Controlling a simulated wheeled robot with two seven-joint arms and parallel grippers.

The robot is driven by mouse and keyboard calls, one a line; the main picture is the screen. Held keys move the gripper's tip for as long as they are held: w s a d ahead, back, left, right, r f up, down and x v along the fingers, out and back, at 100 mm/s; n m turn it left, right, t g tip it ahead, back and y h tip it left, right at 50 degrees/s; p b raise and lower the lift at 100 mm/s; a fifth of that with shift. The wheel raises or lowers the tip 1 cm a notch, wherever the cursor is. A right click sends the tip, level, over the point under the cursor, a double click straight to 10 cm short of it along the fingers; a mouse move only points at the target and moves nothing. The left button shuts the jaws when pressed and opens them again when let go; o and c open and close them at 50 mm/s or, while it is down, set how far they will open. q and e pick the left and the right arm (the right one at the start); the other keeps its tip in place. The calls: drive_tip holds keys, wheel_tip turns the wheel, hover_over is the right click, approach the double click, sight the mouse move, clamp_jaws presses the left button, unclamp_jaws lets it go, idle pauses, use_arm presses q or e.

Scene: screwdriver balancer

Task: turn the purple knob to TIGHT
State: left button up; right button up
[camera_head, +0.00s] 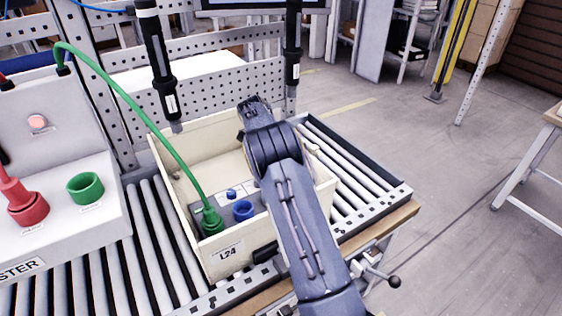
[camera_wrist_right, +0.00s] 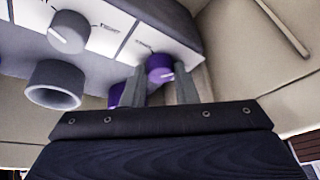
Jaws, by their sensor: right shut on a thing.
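In the right wrist view, the purple knob (camera_wrist_right: 160,68) sits on a white panel (camera_wrist_right: 105,25) inside the cream crate (camera_head: 216,259). The two fingers of my right gripper (camera_wrist_right: 159,84) stand on either side of it, shut on it. A second purple part (camera_wrist_right: 119,95), probably a socket, is partly hidden behind the left finger. The knob's pointer direction and its small label cannot be read. In the head view, my right arm covers the knob and the gripper. My left gripper is not in view.
Near the purple knob are a grey-white knob (camera_wrist_right: 68,32) and a grey socket (camera_wrist_right: 55,85). In the crate, a green plug (camera_head: 211,219) with its cable, a blue socket (camera_head: 243,210) and a blue knob (camera_head: 231,194) show. Crate walls surround the gripper closely. Black tools (camera_head: 159,70) hang above.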

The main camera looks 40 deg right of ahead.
drive_tip(key=shift+w+d+m+g+y+p, duration=0.1)
drive_tip(key=shift+m+g+y+p, duration=0.3)
drive_tip(key=shift+m+p, duration=0.8)
drive_tip(key=shift+m, duration=0.4)
drive_tip(key=o, duration=1)
drive_tip(key=shift+v, duration=3.9)
drive_tip(key=shift+d, duration=0.1)
